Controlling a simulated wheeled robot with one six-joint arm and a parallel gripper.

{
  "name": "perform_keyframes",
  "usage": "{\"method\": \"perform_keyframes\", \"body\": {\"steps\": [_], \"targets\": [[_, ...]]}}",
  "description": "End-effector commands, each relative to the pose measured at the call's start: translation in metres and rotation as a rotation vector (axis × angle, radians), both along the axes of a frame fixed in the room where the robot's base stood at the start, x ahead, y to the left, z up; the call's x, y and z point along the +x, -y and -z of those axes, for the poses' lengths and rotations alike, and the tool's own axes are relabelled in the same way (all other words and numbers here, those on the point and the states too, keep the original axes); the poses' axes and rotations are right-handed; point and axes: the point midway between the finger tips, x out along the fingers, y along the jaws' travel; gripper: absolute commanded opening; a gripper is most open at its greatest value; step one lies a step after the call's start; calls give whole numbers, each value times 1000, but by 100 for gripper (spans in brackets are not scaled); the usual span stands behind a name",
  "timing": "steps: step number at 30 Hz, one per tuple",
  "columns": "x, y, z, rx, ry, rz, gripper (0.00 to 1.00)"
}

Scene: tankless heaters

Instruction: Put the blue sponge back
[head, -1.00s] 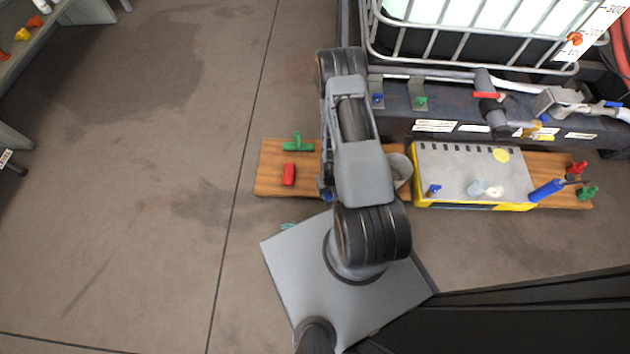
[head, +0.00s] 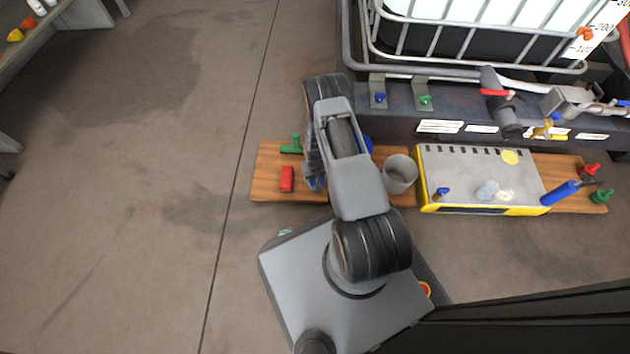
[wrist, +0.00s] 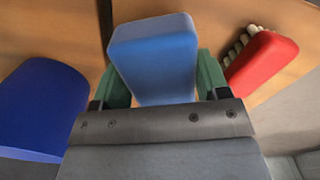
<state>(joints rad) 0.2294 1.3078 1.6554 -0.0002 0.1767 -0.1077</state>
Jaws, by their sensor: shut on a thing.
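The blue sponge (wrist: 153,58) is a light blue block in the wrist view. My gripper (wrist: 158,78) is shut on it, with one green finger on each side. The sponge is over the wooden board (wrist: 225,25); I cannot tell whether it touches the board. In the head view my gripper (head: 315,184) is above the left part of the wooden board (head: 263,185), and my arm largely hides it and the sponge.
A red brush (wrist: 265,60) lies right of the sponge; the head view shows it too (head: 286,179). A dark blue rounded object (wrist: 40,105) is on the left. A green fitting (head: 291,145), grey cup (head: 400,175) and grey-yellow case (head: 475,165) are on the board.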

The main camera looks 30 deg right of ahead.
Motion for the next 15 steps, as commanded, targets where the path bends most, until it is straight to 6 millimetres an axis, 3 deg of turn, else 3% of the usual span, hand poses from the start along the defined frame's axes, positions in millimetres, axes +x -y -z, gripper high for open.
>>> {"method": "perform_keyframes", "body": {"steps": [6, 15], "targets": [[1, 0, 33, 0, -2, 0, 49], [1, 0, 33, 0, 0, 0, 49]]}}
